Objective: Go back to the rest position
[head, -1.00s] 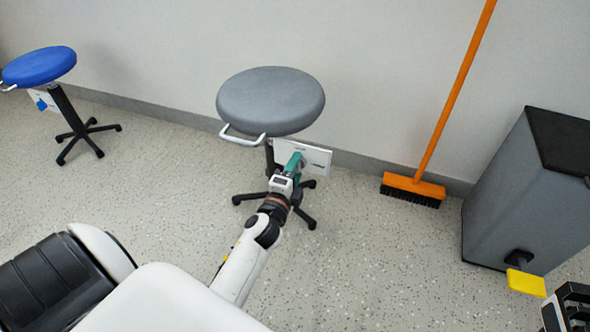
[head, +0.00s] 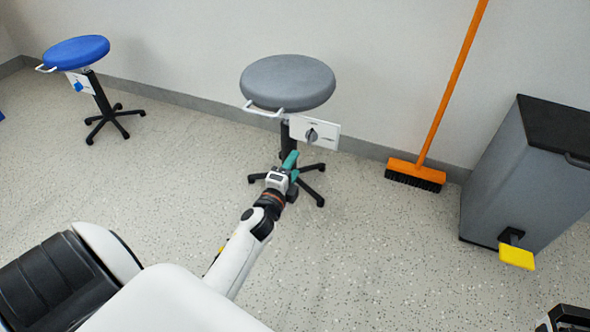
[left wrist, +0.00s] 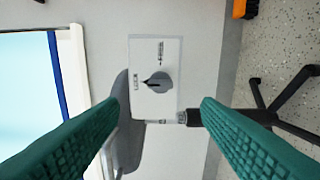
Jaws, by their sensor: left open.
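My left gripper (head: 291,169) is in front of and below the grey stool (head: 288,82) in the head view. Its green fingers stand wide apart in the left wrist view (left wrist: 160,112), with nothing between them. A white plate (head: 327,133) with a dark rotary switch (head: 312,135) hangs under the grey seat, apart from the fingers. In the left wrist view the switch (left wrist: 160,82) shows on its plate (left wrist: 170,50), with the word LOCK beside it. My right gripper is not clearly seen; only a dark piece shows at the lower right edge of the head view.
A blue stool (head: 77,52) with its own plate stands at the left. An orange broom (head: 418,170) leans on the wall. A grey bin (head: 515,180) with a yellow pedal (head: 516,257) stands at the right. The speckled floor (head: 370,260) in front is clear.

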